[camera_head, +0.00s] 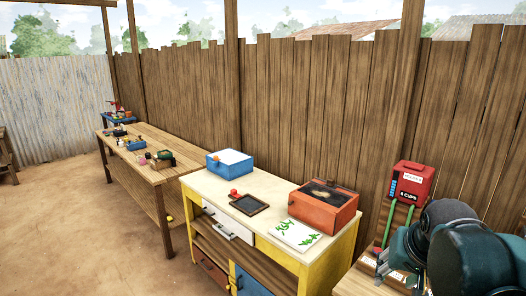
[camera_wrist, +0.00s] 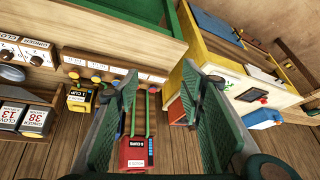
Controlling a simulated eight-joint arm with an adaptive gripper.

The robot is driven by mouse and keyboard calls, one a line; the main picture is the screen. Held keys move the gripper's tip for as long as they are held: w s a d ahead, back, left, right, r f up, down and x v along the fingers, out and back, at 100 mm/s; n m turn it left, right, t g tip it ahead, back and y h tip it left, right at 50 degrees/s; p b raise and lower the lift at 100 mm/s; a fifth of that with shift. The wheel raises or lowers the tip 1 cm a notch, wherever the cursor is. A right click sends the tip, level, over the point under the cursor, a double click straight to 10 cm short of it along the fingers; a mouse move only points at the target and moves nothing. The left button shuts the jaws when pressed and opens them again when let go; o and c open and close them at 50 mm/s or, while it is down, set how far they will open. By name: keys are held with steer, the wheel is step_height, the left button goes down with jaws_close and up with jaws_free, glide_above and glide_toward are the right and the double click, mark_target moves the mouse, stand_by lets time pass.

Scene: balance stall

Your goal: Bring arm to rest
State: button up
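My arm shows at the right edge of the head view, bent and dark green. My gripper (camera_wrist: 165,95) shows in the wrist view with its two green fingers wide apart. I see nothing held between them. Beyond the gap lie a wooden rack with green strips and a red box marked 6 CUPS (camera_wrist: 137,152). The same red box stands upright in the head view (camera_head: 411,184), just behind and left of my arm. In the head view, my arm covers much of the right-hand stand, and the fingertips are hard to make out.
A yellow cabinet with a cream top carries an orange-red box (camera_head: 323,206), a blue box (camera_head: 229,164), a dark tray (camera_head: 249,205) and a leaf-print sheet (camera_head: 294,234). A long wooden table (camera_head: 150,170) stands farther left. A yellow 1 CUP block (camera_wrist: 79,99) sits near several labelled weights.

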steer(key=s+a+f+n+t, duration=0.1)
steer(key=s+a+f+n, duration=0.1)
steer(key=a, duration=0.3)
steer(key=s+a+f+n+y, duration=0.1)
steer(key=s+a+f+n, duration=0.1)
steer(key=s+a, duration=0.3)
steer(key=shift+a+f+n+t, duration=0.2)
steer(key=shift+a+n+t, duration=0.15)
steer(key=shift+a, duration=0.4)
stand_by(1.4)
